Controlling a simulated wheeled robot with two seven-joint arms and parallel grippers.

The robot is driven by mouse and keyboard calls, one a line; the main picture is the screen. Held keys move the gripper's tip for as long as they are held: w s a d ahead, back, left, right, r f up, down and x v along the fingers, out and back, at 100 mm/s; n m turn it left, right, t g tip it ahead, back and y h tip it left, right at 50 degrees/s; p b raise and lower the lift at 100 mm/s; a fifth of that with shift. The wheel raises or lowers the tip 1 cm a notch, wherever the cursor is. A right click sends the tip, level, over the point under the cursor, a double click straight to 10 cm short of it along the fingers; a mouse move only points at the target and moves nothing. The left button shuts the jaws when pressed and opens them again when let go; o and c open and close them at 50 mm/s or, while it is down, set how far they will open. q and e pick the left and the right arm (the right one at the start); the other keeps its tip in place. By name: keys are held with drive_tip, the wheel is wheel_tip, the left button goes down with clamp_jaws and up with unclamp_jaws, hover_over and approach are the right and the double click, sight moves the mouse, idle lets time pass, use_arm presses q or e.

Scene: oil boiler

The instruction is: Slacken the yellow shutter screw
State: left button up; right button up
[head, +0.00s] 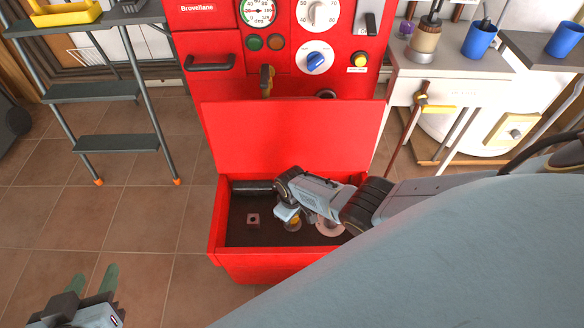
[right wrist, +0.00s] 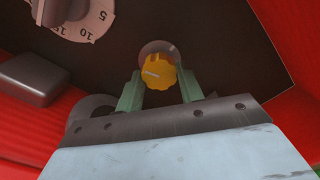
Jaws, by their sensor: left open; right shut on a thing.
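The yellow shutter screw (right wrist: 158,73) is a small ribbed knob with a pale mark on its face. It sits in front of a round grey fitting on the dark panel inside the boiler's red lower compartment (head: 213,232). My right gripper (right wrist: 160,88) is shut on it, with one green finger on each side. In the head view my right gripper (head: 291,221) reaches into the compartment, and a bit of the yellow screw (head: 292,226) shows below it. My left gripper (head: 92,281) is open and empty over the floor at the lower left.
A white numbered dial (right wrist: 85,18) and a dark block (right wrist: 38,78) are near the screw. The red compartment walls close in around my right gripper. A stepladder (head: 115,143) stands at the left and a workbench (head: 450,62) at the right. Tiled floor is free at the left.

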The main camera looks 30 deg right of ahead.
idle(0.3)
drive_tip(key=o, duration=1)
drive_tip(key=shift+r, duration=0.15)
use_arm(q)
drive_tip(key=s+a+f+g+y+p, duration=0.2)
drive_tip(key=s+a+f+g+p, duration=0.15)
drive_tip(key=s+f+g, duration=0.35)
use_arm(e)
wheel_tip(320, 180, up, 2)
drive_tip(key=shift+r+b, duration=0.25)
drive_tip(key=shift+b, duration=0.2)
wheel_tip(320, 180, up, 3)
drive_tip(key=p, duration=0.2)
drive_tip(key=shift+r+p, duration=0.1)
drive_tip(key=shift+p, duration=0.2)
use_arm(q)
drive_tip(key=s+a+f+g+p, duration=0.1)
drive_tip(key=s+a+f+p, duration=0.1)
drive_tip(key=f, duration=0.6)
drive_tip(key=s+a+f+g+y+p, duration=0.1)
drive_tip(key=s+a+f+p, duration=0.2)
drive_tip(key=a+f, duration=0.3)
drive_tip(key=shift+s+a+f, duration=0.25)
drive_tip(key=shift+s+f, duration=0.25)
drive_tip(key=shift+f, duration=1.2)
use_arm(e)
wheel_tip(320, 180, up, 7)
drive_tip(key=shift+r, duration=0.15)
